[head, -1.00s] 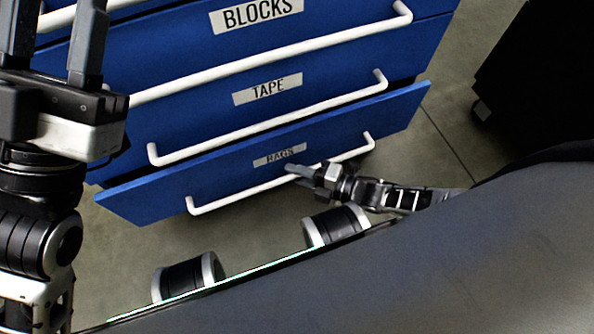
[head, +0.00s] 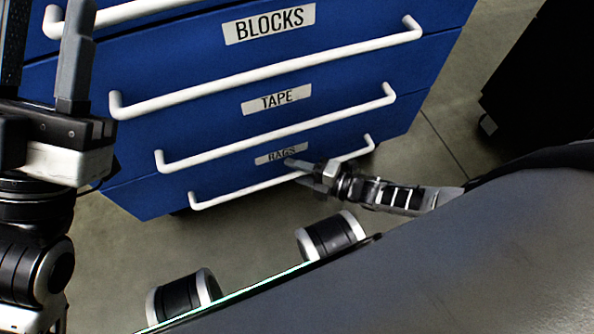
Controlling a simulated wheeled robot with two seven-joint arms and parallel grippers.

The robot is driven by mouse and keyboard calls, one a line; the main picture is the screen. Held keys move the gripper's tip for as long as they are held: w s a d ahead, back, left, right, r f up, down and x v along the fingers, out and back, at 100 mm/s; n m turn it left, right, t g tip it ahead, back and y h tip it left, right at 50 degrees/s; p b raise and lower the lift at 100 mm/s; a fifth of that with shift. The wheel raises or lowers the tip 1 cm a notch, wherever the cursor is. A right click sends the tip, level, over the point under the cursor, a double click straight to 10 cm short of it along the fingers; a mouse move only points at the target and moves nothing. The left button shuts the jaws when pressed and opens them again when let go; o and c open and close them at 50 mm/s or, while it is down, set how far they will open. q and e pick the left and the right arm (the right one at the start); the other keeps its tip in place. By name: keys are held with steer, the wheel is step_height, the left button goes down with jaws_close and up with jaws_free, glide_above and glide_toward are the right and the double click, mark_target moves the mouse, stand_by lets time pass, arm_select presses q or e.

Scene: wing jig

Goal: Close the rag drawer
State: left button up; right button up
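The rag drawer (head: 225,180) is the lowest blue drawer in the head view, labelled RAGS, with a white bar handle (head: 235,194). Its front now looks flush with the drawers above it. My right gripper (head: 290,168) is at the drawer's handle and label, its fingers pointing left and partly covering the label. I cannot tell whether the fingers touch the front or how far apart they are. My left gripper (head: 48,50) is at the left edge, fingers pointing up, with a wide gap between them and nothing seen in it.
Above are the tape drawer (head: 215,135) and the blocks drawer (head: 180,60), both with white bar handles and looking shut. A dark object (head: 540,80) stands at the upper right. Grey floor (head: 110,255) shows below the cabinet.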

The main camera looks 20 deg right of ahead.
arm_select(q)
steer(key=shift+r, duration=0.1)
arm_select(e)
steer(key=shift+s, duration=0.1)
